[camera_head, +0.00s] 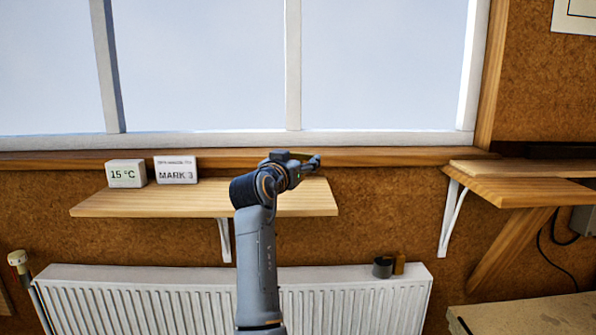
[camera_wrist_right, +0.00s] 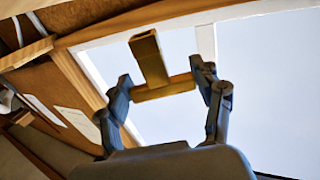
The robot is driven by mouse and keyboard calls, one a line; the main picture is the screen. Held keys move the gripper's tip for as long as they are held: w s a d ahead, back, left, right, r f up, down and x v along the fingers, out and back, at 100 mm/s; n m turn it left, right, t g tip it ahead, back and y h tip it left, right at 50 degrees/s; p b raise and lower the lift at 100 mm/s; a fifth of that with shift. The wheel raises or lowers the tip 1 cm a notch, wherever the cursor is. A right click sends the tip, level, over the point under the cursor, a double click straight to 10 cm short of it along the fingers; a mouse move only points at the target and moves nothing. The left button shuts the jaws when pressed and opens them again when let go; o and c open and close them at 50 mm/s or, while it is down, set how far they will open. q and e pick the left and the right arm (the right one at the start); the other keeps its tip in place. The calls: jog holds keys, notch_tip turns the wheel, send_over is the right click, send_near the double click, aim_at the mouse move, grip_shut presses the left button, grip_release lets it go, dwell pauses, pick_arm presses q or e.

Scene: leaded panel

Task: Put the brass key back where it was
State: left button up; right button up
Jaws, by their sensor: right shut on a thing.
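My right gripper (camera_head: 312,162) is over the right part of the wooden shelf below the window, at the end of my raised arm. The wrist view shows its two fingers (camera_wrist_right: 163,88) shut on the crossbar of a T-shaped brass piece, the brass key (camera_wrist_right: 149,58). The key's thick stem points up in that picture, away from the palm. In the head view the key is mostly hidden by the gripper. My left gripper is not in view.
The shelf (camera_head: 150,205) holds a "15 °C" block (camera_head: 126,173) and a "MARK 3" block (camera_head: 175,170) at left. A white radiator (camera_head: 350,300) below carries a dark round cup (camera_head: 382,267) and a small brown block (camera_head: 399,263). Another shelf (camera_head: 520,190) is at right.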

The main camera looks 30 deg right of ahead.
jog(key=shift+w+d+f, duration=0.1)
jog(key=shift+w+f, duration=0.25)
jog(key=shift+f, duration=0.1)
jog(key=f, duration=0.1)
jog(key=f+p, duration=0.2)
jog(key=shift+w+d, duration=0.2)
jog(key=shift+w, duration=0.1)
jog(key=shift+f, duration=0.4)
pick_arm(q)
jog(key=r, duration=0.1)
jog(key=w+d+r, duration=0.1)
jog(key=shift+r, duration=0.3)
pick_arm(e)
jog(key=shift+s, duration=0.1)
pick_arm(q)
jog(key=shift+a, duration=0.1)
pick_arm(e)
jog(key=shift+a+f, duration=0.1)
jog(key=shift+f, duration=0.05)
jog(key=o, duration=1.3)
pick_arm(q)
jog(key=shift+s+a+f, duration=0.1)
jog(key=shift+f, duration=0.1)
